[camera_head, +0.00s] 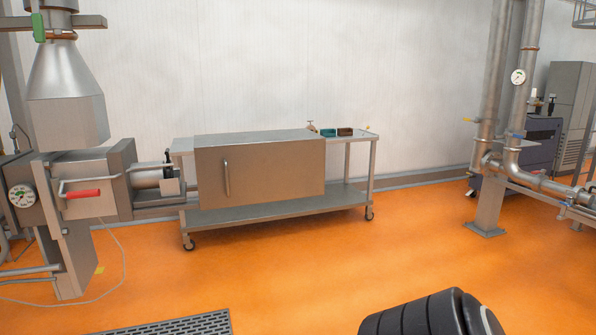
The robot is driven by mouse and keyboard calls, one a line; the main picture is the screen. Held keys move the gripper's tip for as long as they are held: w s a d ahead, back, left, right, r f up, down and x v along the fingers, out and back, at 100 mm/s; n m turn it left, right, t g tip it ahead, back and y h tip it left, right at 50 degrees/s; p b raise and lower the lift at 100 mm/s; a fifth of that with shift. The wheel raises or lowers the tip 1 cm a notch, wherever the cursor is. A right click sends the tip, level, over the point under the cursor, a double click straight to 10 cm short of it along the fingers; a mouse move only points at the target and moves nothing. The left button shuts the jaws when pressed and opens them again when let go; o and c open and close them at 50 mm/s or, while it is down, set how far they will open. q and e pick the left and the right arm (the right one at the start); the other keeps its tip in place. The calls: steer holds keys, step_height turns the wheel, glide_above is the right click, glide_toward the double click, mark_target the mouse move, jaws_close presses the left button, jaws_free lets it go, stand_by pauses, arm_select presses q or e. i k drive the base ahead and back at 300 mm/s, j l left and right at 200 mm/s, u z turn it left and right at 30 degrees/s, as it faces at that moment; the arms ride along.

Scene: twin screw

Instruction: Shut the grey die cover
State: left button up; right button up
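A grey box-like cover (275,172) with a flat front and a vertical bar handle (227,178) near its left side is at centre left. I take it to be the die cover. Its left edge is close to the end of the metal machine (92,185), beside a short cylindrical part (147,178). It overlaps a wheeled table in the picture. I cannot tell from this view whether it is open or what it is joined to. Neither of my grippers is in view.
The wheeled steel table (358,137) holds small items, including a teal bin (328,132) and a brown bin (345,131). A red handle (83,193) juts from the machine. A floor grate (185,325) lies in front. Pipes (490,190) stand right. The orange floor between is clear.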

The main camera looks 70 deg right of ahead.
mark_target(240, 169)
steer(key=z, duration=2.05)
steer(key=i+l+z, duration=0.8)
steer(key=i+z, duration=0.2)
steer(key=i+l+z, duration=0.15)
steer(key=i+z, duration=0.15)
steer(key=i, duration=0.85)
steer(key=i+l+u, duration=0.1)
steer(key=i+u, duration=0.25)
steer(key=i+l+u, duration=0.35)
steer(key=i, duration=0.15)
steer(key=i+l+u, duration=0.25)
steer(key=u, duration=0.2)
steer(key=i+l+u, duration=0.6)
steer(key=l+u, duration=0.35)
steer(key=j, duration=0.1)
